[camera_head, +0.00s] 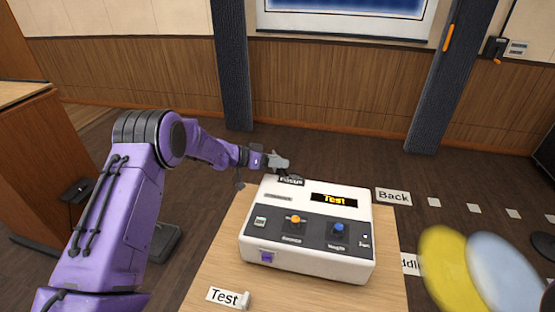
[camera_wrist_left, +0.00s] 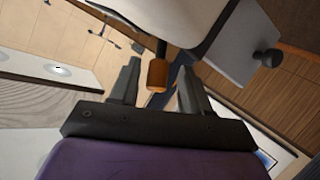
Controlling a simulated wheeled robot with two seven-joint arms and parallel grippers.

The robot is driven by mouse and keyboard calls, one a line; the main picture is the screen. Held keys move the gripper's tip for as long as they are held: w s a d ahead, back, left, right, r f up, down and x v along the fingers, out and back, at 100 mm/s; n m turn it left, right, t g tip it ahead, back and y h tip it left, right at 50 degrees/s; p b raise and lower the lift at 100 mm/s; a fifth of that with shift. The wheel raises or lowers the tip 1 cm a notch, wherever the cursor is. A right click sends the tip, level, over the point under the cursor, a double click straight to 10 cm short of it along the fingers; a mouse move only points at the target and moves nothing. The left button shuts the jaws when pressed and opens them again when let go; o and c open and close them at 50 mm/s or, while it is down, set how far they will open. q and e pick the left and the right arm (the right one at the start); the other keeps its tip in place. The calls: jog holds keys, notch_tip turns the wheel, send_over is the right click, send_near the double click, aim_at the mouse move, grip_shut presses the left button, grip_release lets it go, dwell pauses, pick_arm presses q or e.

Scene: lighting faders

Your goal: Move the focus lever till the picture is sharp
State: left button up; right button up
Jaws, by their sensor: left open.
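My left gripper (camera_head: 280,162) is at the back left edge of a white control box (camera_head: 310,265), beside a dark label reading Focus (camera_head: 291,181). In the left wrist view its two fingers (camera_wrist_left: 157,72) are apart. An orange cylindrical handle (camera_wrist_left: 157,76) on a dark rod shows between them, with a gap on each side; I take it for the focus lever. I cannot tell how deep it sits between the fingers. The lever is not clear in the head view. The screen (camera_head: 345,22) is cut off at the top, so its sharpness cannot be judged. My right gripper is not visible.
Labels Test (camera_head: 223,297) and Back (camera_head: 393,197) are nearby. Blurred yellow (camera_head: 445,270) and blue (camera_head: 500,275) discs are at lower right.

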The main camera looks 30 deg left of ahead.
pick_arm(q)
jog(key=shift+s+d+r, duration=0.1)
jog(key=shift+s+r, duration=0.1)
jog(key=shift+w+f, duration=0.1)
jog(key=shift+f, duration=0.05)
grip_shut()
jog(key=p, duration=0.2)
jog(key=d+r+y+p, duration=0.1)
jog(key=shift+w+d+r+m+g+p, duration=0.15)
jog(key=shift+d+r+m+g+p, duration=0.15)
jog(key=shift+m+g+p, duration=0.1)
jog(key=shift+w+d+f+y+p, duration=0.1)
jog(key=shift+d+f+y+p, duration=0.1)
jog(key=shift+d+y+p, duration=0.3)
jog(key=shift+a+f, duration=0.15)
jog(key=shift+a, duration=0.05)
grip_release()
